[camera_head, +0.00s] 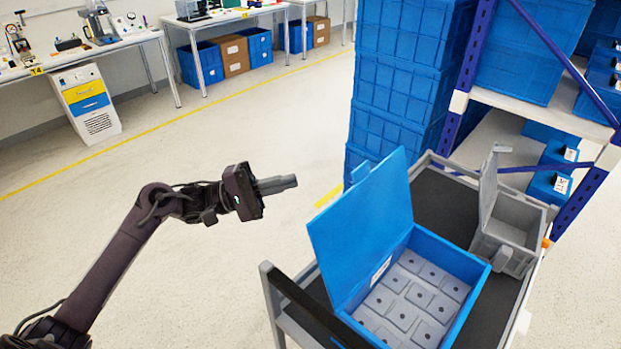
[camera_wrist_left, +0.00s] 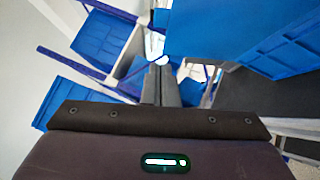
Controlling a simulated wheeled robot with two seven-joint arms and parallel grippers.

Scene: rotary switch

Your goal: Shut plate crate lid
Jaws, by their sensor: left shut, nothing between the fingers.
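The blue plate crate (camera_head: 462,310) stands on the cart with its blue lid (camera_head: 362,225) up and tilted open toward the left. Several grey plates with dark centre dots (camera_head: 414,297) lie inside it. My left gripper (camera_head: 292,182) is to the left of the lid, apart from it in the head view, with its fingers together and nothing between them. In the left wrist view its closed fingers (camera_wrist_left: 156,82) point forward, and a large blue panel, likely the lid (camera_wrist_left: 225,30), fills the upper right. My right gripper is not in view.
The cart's dark top (camera_head: 440,205) also carries a smaller grey crate (camera_head: 508,240) with its lid raised. Stacked blue crates (camera_head: 400,75) and a shelf rack (camera_head: 470,60) stand behind. Floor left of the cart (camera_head: 200,285) is clear; workbenches line the back wall.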

